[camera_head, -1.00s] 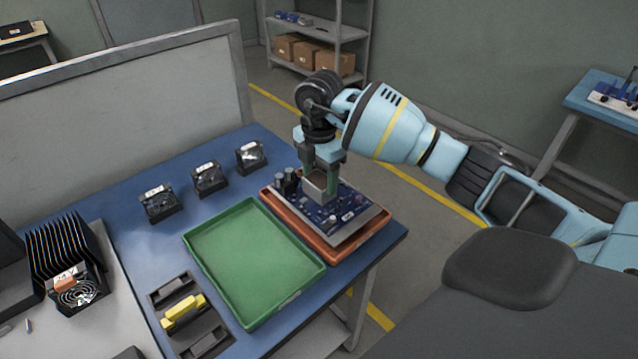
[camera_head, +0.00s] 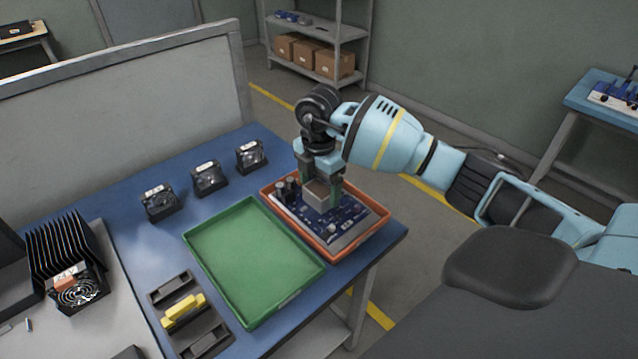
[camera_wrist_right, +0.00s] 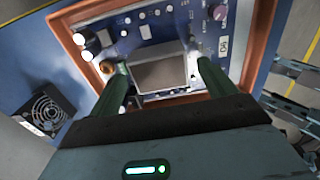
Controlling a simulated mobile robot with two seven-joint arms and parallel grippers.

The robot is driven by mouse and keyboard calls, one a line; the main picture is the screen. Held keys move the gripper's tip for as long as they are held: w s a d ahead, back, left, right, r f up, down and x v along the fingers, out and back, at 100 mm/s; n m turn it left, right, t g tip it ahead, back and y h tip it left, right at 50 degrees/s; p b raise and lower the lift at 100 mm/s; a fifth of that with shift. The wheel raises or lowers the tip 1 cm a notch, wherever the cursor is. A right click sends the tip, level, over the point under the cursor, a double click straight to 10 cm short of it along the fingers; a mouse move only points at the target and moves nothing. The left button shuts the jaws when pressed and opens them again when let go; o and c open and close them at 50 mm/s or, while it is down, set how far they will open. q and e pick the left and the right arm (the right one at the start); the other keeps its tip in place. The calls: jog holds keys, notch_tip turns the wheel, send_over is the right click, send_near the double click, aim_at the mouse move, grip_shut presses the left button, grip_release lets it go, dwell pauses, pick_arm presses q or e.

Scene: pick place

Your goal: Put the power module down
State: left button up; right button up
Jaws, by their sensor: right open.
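The power module, a grey box-shaped block (camera_head: 319,191), is on or just above a blue circuit board (camera_head: 350,222) in an orange tray (camera_head: 334,257). I cannot tell if it is fully seated. My right gripper (camera_head: 321,190) points down over it, with one finger on each side. In the right wrist view the module (camera_wrist_right: 160,73) lies between the two green fingers (camera_wrist_right: 162,72), which are open with small gaps beside it. Its underside is hidden. My left gripper is not in view.
An empty green tray (camera_head: 318,272) stands beside the orange tray. Several black fan units (camera_head: 210,180) stand along the back of the blue table. Black holders with a yellow part (camera_head: 184,313) lie at the front. A finned black unit (camera_head: 62,245) is at left.

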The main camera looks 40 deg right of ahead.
aim_at(319, 189)
notch_tip(319, 189, up, 12)
jog(key=shift+r+p, duration=0.15)
jog(key=shift+p, duration=0.2)
dwell(0.8)
